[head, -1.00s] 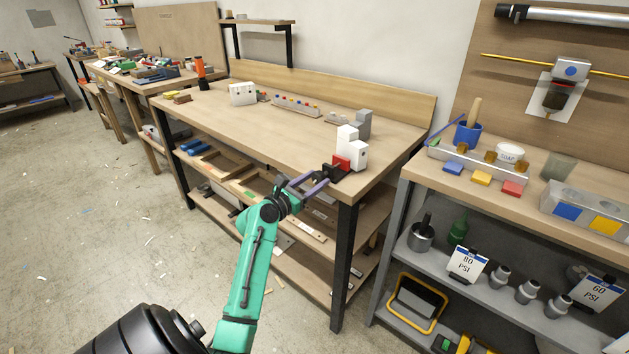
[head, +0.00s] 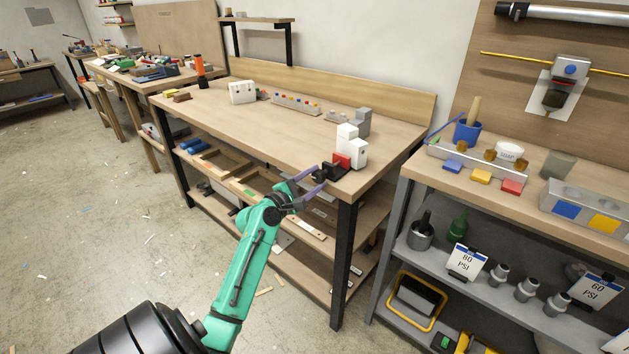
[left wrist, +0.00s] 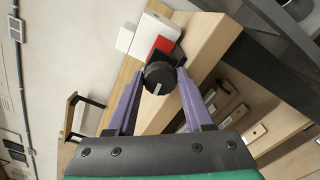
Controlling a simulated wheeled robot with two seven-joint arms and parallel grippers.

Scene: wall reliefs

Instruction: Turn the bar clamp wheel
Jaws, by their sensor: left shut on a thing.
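The bar clamp sits at the front right corner of the wooden workbench (head: 270,125). It has a black body (head: 336,170), a red jaw (head: 342,160) and a dark round wheel (head: 319,175) facing the bench's front. In the left wrist view the wheel (left wrist: 160,78) shows ridged sides and a pale mark on its face, pointing to the lower left. My left gripper (head: 316,177) has its two purple fingers on opposite sides of the wheel, shut on it. White blocks (head: 351,150) stand directly behind the red jaw. My right gripper is not in view.
A grey block (head: 362,122) stands behind the white blocks. A second bench (head: 560,205) on the right holds a soap dish, a blue cup and coloured blocks. Wooden pieces lie on the shelf below the clamp.

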